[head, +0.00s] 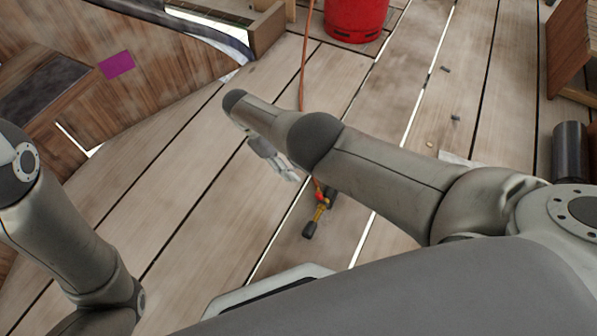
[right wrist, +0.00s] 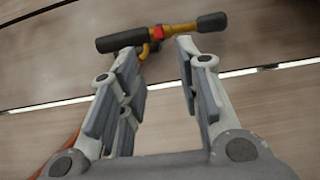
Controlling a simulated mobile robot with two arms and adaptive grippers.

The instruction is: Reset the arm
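My right gripper (head: 287,172) hangs above the plank floor near the middle of the head view. In the right wrist view, its fingers (right wrist: 158,52) are spread apart with nothing gripped between them. A torch-like tool (head: 319,213) with black ends, a brass-coloured tube and a red part lies on the floor just beyond the fingers. It also shows in the right wrist view (right wrist: 180,31), crossing beyond the fingertips. Whether the fingers touch it is unclear. My left arm shows at the left of the head view, but its gripper is out of view.
A red cylinder (head: 355,17) stands at the top, with an orange hose (head: 305,60) running down from it. A wooden structure (head: 150,70) with a purple patch (head: 117,65) fills the upper left. A dark cylinder (head: 570,150) stands at right. Small bits lie on the open planks.

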